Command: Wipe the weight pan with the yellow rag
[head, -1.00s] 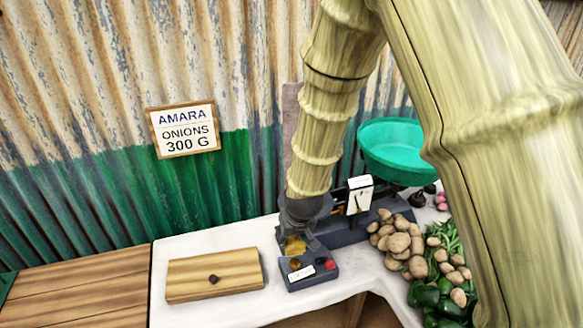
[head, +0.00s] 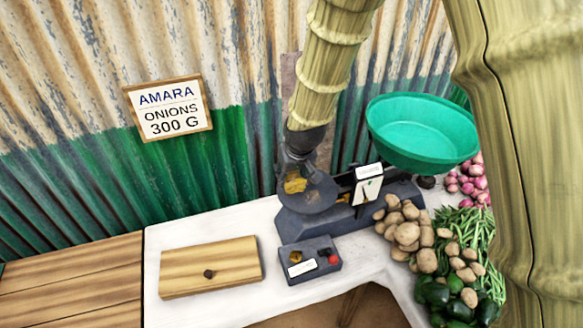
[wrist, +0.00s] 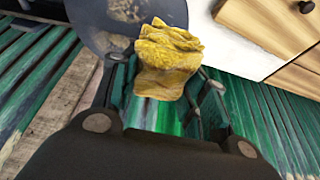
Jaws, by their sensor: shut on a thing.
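My gripper (head: 296,172) is shut on the yellow rag (head: 294,184), above the left part of the balance. The dark grey round weight pan (head: 312,199) lies just under the rag. In the wrist view the bunched rag (wrist: 168,55) sticks out between the fingers and overlaps the near edge of the pan (wrist: 88,18). A pale brownish smudge (wrist: 125,10) shows on the pan there. I cannot tell whether the rag touches the pan.
The scale's green pan (head: 420,125) stands to the right. A small dark tray (head: 312,273) with knobs or weights and a wooden box (head: 210,267) are in front. Potatoes (head: 407,235) and green vegetables (head: 440,295) crowd the right side. A corrugated wall stands close behind.

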